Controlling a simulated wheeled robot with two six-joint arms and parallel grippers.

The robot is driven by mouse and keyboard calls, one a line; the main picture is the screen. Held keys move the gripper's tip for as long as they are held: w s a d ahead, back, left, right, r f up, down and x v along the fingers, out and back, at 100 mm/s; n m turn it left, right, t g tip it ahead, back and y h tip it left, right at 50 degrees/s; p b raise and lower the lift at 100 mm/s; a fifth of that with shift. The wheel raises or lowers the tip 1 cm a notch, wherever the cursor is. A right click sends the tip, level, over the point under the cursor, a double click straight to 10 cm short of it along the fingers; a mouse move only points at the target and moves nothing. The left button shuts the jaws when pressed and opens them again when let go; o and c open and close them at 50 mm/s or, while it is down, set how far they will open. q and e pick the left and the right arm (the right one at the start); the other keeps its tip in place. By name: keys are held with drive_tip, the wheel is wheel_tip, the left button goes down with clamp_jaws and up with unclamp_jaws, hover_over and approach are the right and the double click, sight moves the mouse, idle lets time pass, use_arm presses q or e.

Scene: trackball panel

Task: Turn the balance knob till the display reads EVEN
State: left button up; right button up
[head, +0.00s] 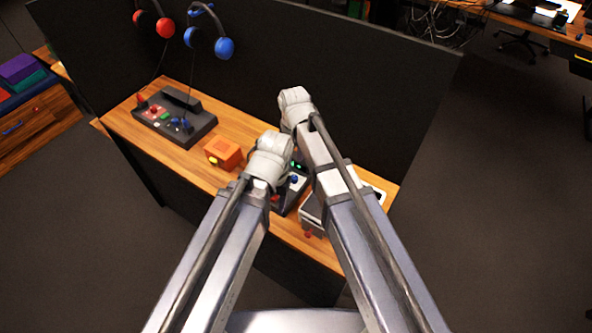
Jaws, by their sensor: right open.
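A dark console (291,196) on the wooden counter lies mostly hidden behind my arms. A small green-lit patch, perhaps its display, shows between the arms, but I cannot read it. A blue knob or ball (294,179) and a red part (275,198) show on this console. I cannot tell which control is the balance knob. My right gripper (295,100) is above the counter's back edge by the dark wall; its fingers are barely visible, open. My left arm's wrist is over the console's left side, and its fingers are hidden.
A larger dark panel (163,131) with red, green and blue controls sits at the counter's left. An orange box (223,152) with a yellow button stands nearer. A white box (311,212) lies partly behind my right arm. Red and blue headphones hang on the dark wall (330,60).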

sight(294, 177)
use_arm(q)
drive_tip(key=shift+s+f, duration=0.1)
use_arm(e)
drive_tip(key=shift+s+f, duration=0.1)
drive_tip(key=shift+f+b, duration=0.15)
drive_tip(key=shift+b, duration=0.15)
use_arm(q)
wheel_tip(294, 177, down, 8)
drive_tip(key=b, duration=0.7)
use_arm(e)
wheel_tip(294, 177, down, 7)
drive_tip(key=shift+f, duration=0.2)
use_arm(q)
drive_tip(key=shift+r, duration=0.2)
use_arm(e)
clamp_jaws()
